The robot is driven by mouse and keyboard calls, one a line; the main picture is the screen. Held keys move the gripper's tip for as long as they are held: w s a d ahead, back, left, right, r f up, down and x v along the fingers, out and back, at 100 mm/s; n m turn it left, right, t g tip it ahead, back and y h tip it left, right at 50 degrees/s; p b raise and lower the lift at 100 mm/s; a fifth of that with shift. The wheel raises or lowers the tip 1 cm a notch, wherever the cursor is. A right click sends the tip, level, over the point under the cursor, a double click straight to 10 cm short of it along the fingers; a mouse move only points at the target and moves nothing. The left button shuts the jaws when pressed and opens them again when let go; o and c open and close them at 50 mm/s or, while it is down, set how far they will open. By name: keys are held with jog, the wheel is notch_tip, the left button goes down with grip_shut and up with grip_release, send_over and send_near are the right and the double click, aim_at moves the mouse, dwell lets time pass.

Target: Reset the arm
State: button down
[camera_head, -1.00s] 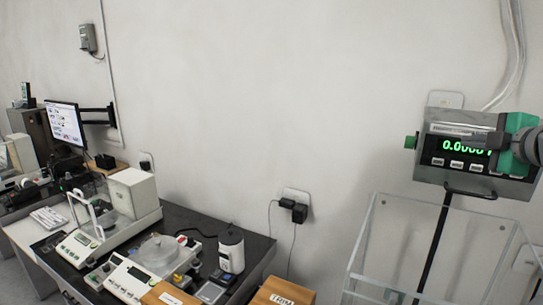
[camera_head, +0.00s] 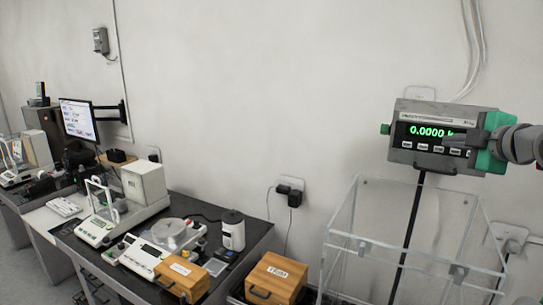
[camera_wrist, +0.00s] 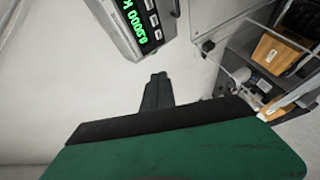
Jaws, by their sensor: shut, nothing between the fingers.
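My gripper (camera_head: 463,140) is at the right of the head view, with dark fingers and a green body. It is in front of the right part of a grey scale display (camera_head: 408,156) and hides part of it. The display shows green digits reading about 0.0000, with a row of buttons below. In the wrist view, my gripper (camera_wrist: 158,77) has its fingers together and empty, pointing to bare wall. The display (camera_wrist: 127,42) is at the upper left there, apart from the fingertips. Whether the gripper touches the display cannot be told in the head view.
A clear-walled box (camera_head: 345,235) stands below the display. A dark table (camera_head: 250,240) on the left bears a white balance (camera_head: 145,183), another scale and a white bottle (camera_head: 231,230). Wooden boxes (camera_head: 277,278) stand at the front.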

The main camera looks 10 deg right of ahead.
jog(key=w+a+f+m+g, duration=0.1)
jog(key=w+a+f+m, duration=0.1)
jog(key=a+f+m, duration=0.3)
jog(key=w+a+f+m+g, duration=0.15)
jog(key=a+f, duration=0.25)
jog(key=a, duration=0.4)
jog(key=s+a+f+m+g+y, duration=0.1)
jog(key=s+a+f+m+g, duration=0.3)
jog(key=a+f, duration=0.8)
jog(key=s+a+f+m+g, duration=0.3)
jog(key=s+a+f+m, duration=0.3)
jog(key=s+f, duration=0.85)
notch_tip(320, 180, down, 13)
jog(key=s+a+n+g+b, duration=0.1)
jog(key=b, duration=0.9)
jog(key=shift+s+n+g, duration=0.2)
jog(key=shift+n+g, duration=0.15)
jog(key=shift+a+r, duration=0.1)
jog(key=shift+a, duration=0.05)
